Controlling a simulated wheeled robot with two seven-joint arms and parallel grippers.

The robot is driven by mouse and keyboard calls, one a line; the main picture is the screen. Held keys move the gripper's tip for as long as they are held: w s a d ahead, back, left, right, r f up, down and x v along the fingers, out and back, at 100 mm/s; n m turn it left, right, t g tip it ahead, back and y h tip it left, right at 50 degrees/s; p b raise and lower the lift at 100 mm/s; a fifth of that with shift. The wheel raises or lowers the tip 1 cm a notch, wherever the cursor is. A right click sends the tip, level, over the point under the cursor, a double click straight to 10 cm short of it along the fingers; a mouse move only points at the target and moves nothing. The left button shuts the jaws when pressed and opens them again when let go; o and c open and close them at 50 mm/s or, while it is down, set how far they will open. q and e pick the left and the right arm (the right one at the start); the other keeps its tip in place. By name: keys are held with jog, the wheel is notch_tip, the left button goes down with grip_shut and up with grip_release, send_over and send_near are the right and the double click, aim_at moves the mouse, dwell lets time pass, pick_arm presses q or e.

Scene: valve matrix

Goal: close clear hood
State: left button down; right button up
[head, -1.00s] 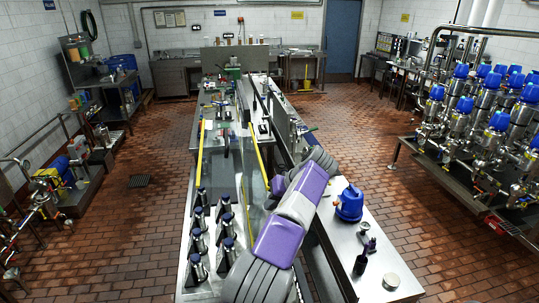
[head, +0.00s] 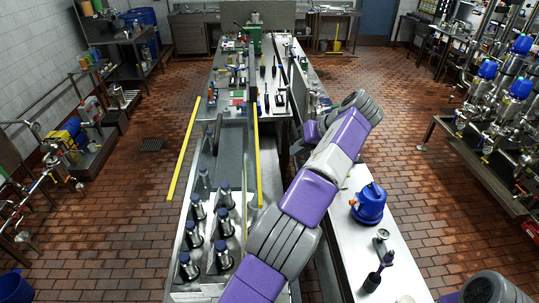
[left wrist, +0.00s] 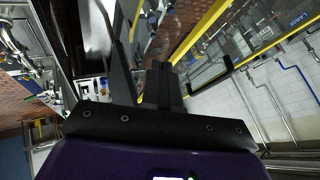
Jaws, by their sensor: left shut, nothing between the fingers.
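The clear hood shows as a see-through panel between two yellow edge strips (head: 257,150) over the left side of the steel bench. The left strip runs over the floor beside the bench in the picture, so the hood seems raised; its exact angle is hard to tell. In the left wrist view the clear hood (left wrist: 245,55) has a yellow frame and a black bar handle (left wrist: 212,76). My left gripper (left wrist: 140,75) is shut and empty, apart from the handle. In the head view my own arm mostly hides it, right of the hood.
Several steel flasks with dark caps (head: 222,222) stand on the bench's near end. A blue-topped device (head: 370,204) and a dark bottle (head: 372,282) stand on the right-hand white worktop (head: 345,240). Pipes and blue valves (head: 489,68) fill the right.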

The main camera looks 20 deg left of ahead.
pick_arm(q)
jog(key=a+f, duration=0.6)
jog(key=a, duration=0.3)
jog(key=shift+f, duration=0.15)
jog(key=shift+w, duration=0.1)
